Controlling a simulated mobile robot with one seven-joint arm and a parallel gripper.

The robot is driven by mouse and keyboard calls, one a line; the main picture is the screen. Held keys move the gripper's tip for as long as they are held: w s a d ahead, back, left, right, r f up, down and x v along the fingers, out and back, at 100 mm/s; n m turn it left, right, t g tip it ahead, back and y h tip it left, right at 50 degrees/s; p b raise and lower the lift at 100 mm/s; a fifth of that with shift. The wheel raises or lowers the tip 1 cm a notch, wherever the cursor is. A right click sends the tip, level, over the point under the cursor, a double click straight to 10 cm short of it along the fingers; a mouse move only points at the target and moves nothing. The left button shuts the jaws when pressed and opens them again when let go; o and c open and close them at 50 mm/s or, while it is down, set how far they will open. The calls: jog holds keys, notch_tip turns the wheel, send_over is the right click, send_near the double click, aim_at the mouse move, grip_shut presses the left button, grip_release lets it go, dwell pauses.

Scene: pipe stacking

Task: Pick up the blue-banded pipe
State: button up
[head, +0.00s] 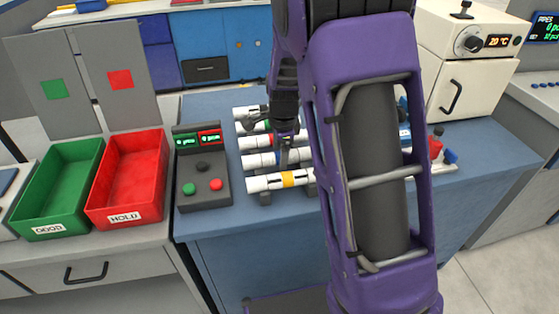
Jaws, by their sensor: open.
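The blue-banded pipe (259,160) is a white pipe lying in a rack on the blue bench, second from the front in a row of banded pipes. Its band is partly covered by my gripper. My gripper (284,156) points down over the row, with its fingers at about the blue-banded pipe, and is open. I cannot tell whether the fingers touch the pipe or straddle it. My purple arm hides the right end of the row.
The yellow-banded pipe (263,183) lies in front, and the red-banded pipe (252,143) lies behind. A button box (201,173) stands to the left, beside the red HOLD bin (129,178) and green GOOD bin (63,188). A white oven (468,68) stands back right.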

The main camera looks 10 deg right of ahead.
jog(key=shift+w+f, duration=0.1)
jog(key=shift+f, duration=0.25)
grip_shut()
notch_tip(320, 180, up, 10)
jog(key=shift+r+p, duration=0.1)
jog(key=shift+p, duration=1.05)
